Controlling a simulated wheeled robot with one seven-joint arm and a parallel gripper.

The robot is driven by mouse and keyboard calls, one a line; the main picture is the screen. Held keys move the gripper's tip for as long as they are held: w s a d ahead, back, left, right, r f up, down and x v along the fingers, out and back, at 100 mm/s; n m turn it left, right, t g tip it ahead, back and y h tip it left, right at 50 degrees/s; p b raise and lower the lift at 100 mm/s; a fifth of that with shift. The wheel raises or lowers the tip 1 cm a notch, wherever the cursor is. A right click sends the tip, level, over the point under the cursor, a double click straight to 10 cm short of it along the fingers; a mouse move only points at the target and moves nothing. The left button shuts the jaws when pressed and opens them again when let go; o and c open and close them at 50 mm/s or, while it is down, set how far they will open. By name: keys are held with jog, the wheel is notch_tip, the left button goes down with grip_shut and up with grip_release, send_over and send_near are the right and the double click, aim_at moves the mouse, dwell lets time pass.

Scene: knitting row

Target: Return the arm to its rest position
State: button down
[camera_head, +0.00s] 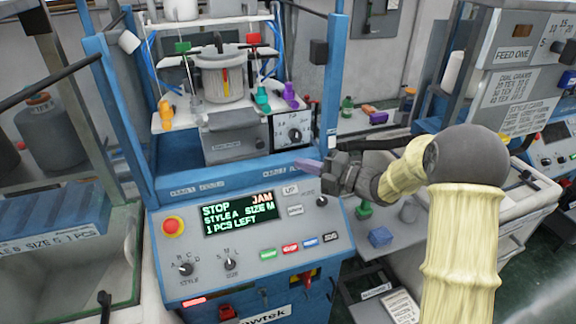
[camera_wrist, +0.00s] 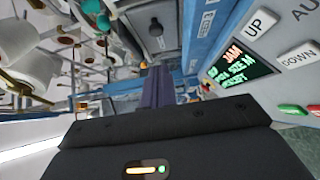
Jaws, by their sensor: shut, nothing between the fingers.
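My gripper (camera_head: 308,166) is at the end of my yellow-sleeved arm, in front of the knitting machine and just above the right part of its control panel (camera_head: 262,262). Its purple fingers point left toward the machine. In the wrist view the fingers (camera_wrist: 157,88) are together with nothing between them. The panel display (camera_head: 239,213) reads STOP, JAM, STYLE A, SIZE M, 1 PCS LEFT. The same display (camera_wrist: 240,67) shows tilted in the wrist view.
Blue machine posts (camera_head: 335,75) stand close beside the gripper. Yarn cones (camera_wrist: 35,75) and thread guides crowd the upper machine. A FEED ONE unit (camera_head: 517,60) stands at right behind my arm. A blue box (camera_head: 380,237) sits on a low shelf. A green-rimmed bin (camera_head: 130,270) is at left.

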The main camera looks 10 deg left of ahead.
jog(key=shift+v, duration=1.05)
jog(key=s+d+f+m+t+h, duration=0.1)
jog(key=d+f+m+t+h, duration=0.15)
jog(key=d+m+h, duration=0.6)
jog(key=s+d+f+m+t+h, duration=0.1)
jog(key=d+f+m+t+h, duration=0.15)
jog(key=d+m+h, duration=0.6)
jog(key=s+d+f+m+g, duration=0.1)
jog(key=s+f+m+g, duration=0.1)
jog(key=s+m, duration=0.5)
jog(key=s+d+f+m+g, duration=0.2)
jog(key=s+m+g, duration=0.3)
jog(key=s, duration=1)
jog(key=f+m, duration=0.1)
jog(key=m, duration=0.2)
jog(key=shift+s+f+m+g, duration=0.2)
jog(key=shift+s+m+g, duration=0.1)
jog(key=shift+s, duration=0.05)
